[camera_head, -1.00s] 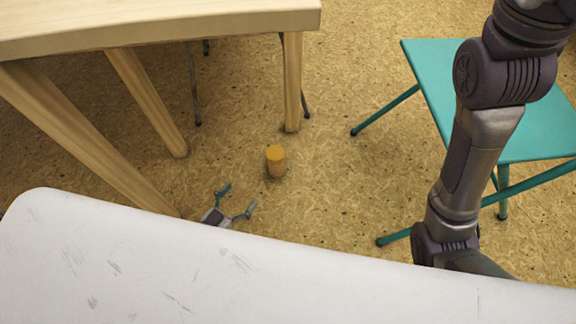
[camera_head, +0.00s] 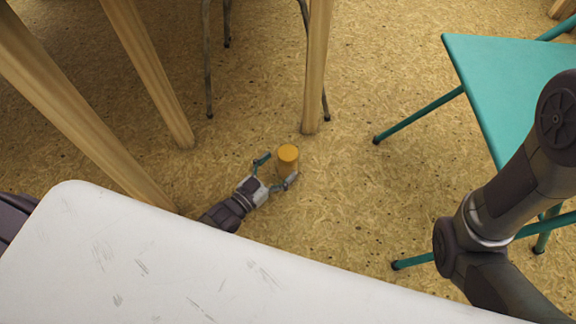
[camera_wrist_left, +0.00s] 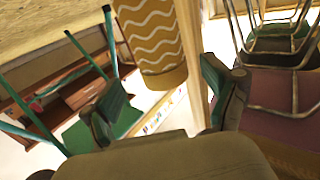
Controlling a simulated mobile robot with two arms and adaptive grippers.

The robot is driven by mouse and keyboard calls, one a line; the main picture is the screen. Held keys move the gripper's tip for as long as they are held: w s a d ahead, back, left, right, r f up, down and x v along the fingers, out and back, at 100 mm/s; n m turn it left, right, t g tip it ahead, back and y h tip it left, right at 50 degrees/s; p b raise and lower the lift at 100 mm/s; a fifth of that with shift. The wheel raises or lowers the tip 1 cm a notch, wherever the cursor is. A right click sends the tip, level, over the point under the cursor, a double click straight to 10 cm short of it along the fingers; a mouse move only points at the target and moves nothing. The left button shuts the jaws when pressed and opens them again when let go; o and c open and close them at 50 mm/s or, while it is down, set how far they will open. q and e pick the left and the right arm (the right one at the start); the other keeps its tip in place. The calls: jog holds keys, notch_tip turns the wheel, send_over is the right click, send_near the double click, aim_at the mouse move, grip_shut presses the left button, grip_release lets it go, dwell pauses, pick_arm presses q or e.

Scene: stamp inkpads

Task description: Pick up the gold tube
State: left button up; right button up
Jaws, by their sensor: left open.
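The gold tube (camera_head: 288,158) stands upright on the speckled tan floor, beyond the white surface in front of me. In the left wrist view the gold tube (camera_wrist_left: 152,38) shows white wavy lines and a plain gold band at one end. My left gripper (camera_head: 277,170) is low near the floor with its fingers spread and the tube just ahead, at the mouth of the jaws. In the wrist view the tube appears beyond the open left fingers (camera_wrist_left: 163,92); I cannot tell how deep it sits between them. My right gripper is out of view.
Wooden table legs (camera_head: 316,70) stand behind and left of the tube. A teal chair or stool (camera_head: 505,80) is at the right, partly behind my right arm. The white surface (camera_head: 180,260) fills the foreground. The floor right of the tube is clear.

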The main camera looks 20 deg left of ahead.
aim_at(287, 154)
pick_arm(q)
jog(key=b+x, duration=0.2)
jog(key=x, duration=0.2)
jog(key=shift+a, duration=0.15)
jog(key=shift+w+r+b, duration=0.2)
jog(key=shift+w+b, duration=0.05)
jog(key=shift+b, duration=0.05)
jog(key=shift+c, duration=0.3)
grip_shut()
